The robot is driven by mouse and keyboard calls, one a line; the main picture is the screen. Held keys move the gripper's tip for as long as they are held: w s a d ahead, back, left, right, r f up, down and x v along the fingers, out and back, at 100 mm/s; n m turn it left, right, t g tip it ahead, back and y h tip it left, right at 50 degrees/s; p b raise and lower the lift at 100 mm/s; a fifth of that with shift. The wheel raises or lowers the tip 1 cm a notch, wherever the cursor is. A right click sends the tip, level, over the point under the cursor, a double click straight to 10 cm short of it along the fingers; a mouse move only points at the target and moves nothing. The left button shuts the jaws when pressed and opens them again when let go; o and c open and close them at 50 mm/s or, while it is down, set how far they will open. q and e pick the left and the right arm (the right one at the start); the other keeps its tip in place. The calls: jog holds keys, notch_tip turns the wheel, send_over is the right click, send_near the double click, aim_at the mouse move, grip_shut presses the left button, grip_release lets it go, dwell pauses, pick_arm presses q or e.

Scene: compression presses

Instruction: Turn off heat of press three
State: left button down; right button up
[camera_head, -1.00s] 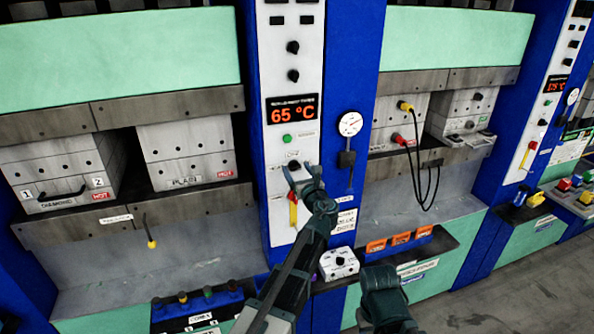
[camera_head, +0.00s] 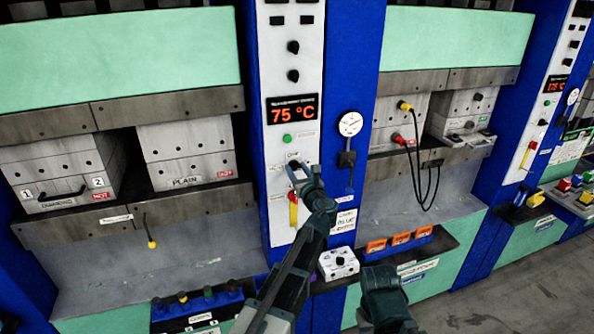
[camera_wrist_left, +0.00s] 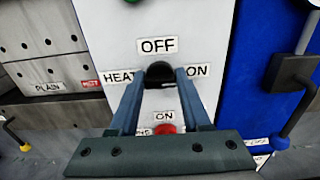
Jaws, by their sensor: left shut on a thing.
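A white control panel (camera_head: 280,225) stands between two presses, with a red display (camera_head: 293,109) reading 75 °C. My left gripper (camera_head: 297,168) is at the panel below the display. In the left wrist view its fingers (camera_wrist_left: 160,82) are shut on a black rotary knob (camera_wrist_left: 159,70), one on each side. Labels around the knob read OFF above, HEAT to the left and ON to the right. The fingers hide part of the knob, and I cannot tell which way it points. My right gripper's fingers are not visible; only a dark arm part shows at the bottom.
A red button (camera_wrist_left: 166,128) sits just below the knob, and a yellow-red handle (camera_head: 293,208) hangs under my gripper. A green button (camera_head: 287,138) is above. A dial gauge (camera_head: 350,124) is on the blue column to the right. HOT labels mark the left press blocks.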

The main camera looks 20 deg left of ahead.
pick_arm(q)
jog(key=shift+n, duration=0.3)
jog(key=n, duration=0.3)
jog(key=shift+a+n, duration=0.1)
jog(key=shift+n, duration=0.3)
jog(key=n, duration=0.4)
jog(key=shift+s+f+n, duration=0.1)
jog(key=shift+n, duration=0.2)
jog(key=n, duration=0.4)
jog(key=shift+a, duration=0.1)
jog(key=shift+f+n, duration=0.15)
jog(key=shift+n, duration=2.25)
jog(key=shift+c, duration=1.8)
grip_release()
jog(key=shift+s, duration=0.1)
